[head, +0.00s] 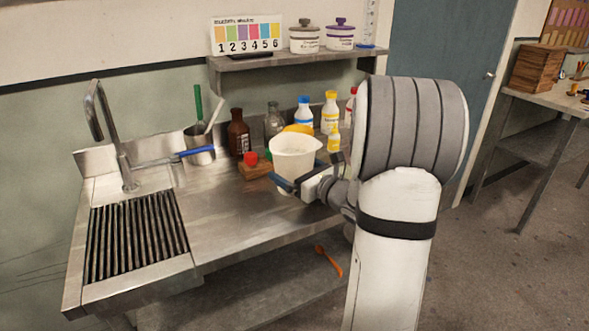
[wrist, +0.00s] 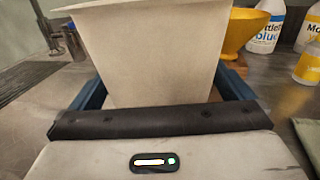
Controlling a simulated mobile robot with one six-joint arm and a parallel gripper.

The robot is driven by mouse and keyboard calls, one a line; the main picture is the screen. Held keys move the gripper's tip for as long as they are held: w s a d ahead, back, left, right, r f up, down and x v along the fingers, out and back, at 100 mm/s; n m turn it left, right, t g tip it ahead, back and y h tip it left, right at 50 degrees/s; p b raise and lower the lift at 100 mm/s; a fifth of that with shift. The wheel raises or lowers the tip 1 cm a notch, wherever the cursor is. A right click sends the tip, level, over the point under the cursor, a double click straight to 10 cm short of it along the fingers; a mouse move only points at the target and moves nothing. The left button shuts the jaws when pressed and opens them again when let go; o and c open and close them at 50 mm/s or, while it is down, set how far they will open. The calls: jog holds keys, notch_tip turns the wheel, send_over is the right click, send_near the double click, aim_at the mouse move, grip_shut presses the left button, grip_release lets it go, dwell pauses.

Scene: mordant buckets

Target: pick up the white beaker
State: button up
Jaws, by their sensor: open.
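The white beaker (head: 295,155) stands upright on the steel counter in the head view. It is a wide, tapered vessel with a pouring lip. It fills the upper middle of the wrist view (wrist: 150,50), with its rim cut off at the top. My gripper (head: 308,172) is open, with its blue fingers on either side of the beaker. In the wrist view, my gripper's (wrist: 163,88) left and right fingers flank the lower part of the beaker. Whether they touch it is unclear. The beaker's base is partly hidden by my gripper.
A yellow funnel-like vessel (wrist: 240,30) stands close behind the beaker. A wooden block (head: 255,170) with a red item is to its left. A brown bottle (head: 238,133), a clear flask (head: 274,122) and several labelled bottles stand behind. The counter's front left (head: 225,225) is clear.

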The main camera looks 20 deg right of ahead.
jog(key=shift+w, duration=0.3)
jog(key=shift+c, duration=0.2)
jog(key=shift+r, duration=0.1)
jog(key=c, duration=1.2)
